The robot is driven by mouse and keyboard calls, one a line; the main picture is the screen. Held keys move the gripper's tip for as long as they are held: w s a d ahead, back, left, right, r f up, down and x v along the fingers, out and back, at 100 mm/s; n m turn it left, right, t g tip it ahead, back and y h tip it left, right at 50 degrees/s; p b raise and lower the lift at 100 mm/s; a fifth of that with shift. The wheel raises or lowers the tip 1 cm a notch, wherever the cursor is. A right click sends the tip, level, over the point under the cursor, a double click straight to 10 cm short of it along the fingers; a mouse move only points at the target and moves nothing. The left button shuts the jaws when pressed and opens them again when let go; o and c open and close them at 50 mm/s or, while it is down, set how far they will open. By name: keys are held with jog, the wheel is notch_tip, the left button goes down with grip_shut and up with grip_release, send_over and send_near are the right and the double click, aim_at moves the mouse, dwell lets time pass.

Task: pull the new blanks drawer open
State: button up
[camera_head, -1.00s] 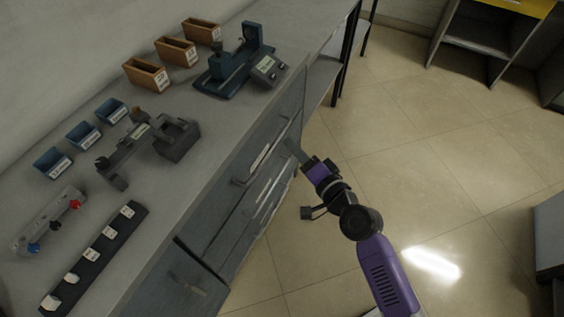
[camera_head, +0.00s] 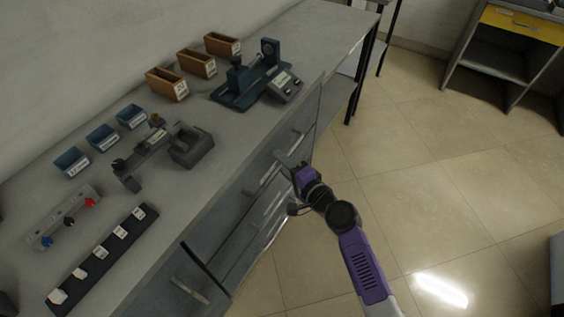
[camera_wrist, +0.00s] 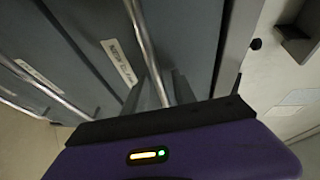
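The grey drawer front (camera_head: 235,205) under the counter has a bar handle (camera_head: 262,182) and appears closed. In the wrist view its handle (camera_wrist: 144,35) is a long metal bar beside a white label (camera_wrist: 118,62), whose words I cannot read surely. My gripper (camera_head: 287,160) is at the drawer fronts, near the right end of the handle. In the wrist view my gripper's fingers (camera_wrist: 165,85) stand on either side of the bar, seemingly open with some gap. Contact with the bar cannot be made out.
The counter (camera_head: 225,150) above holds a dark teal device (camera_head: 250,85), brown bins (camera_head: 168,85), blue bins (camera_head: 103,138) and a black strip of labelled blocks (camera_head: 105,258). Another drawer handle (camera_head: 190,290) is at lower left. The tiled floor (camera_head: 430,170) at right is clear.

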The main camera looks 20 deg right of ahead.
jog(key=shift+c, duration=0.2)
grip_shut()
dwell(1.3)
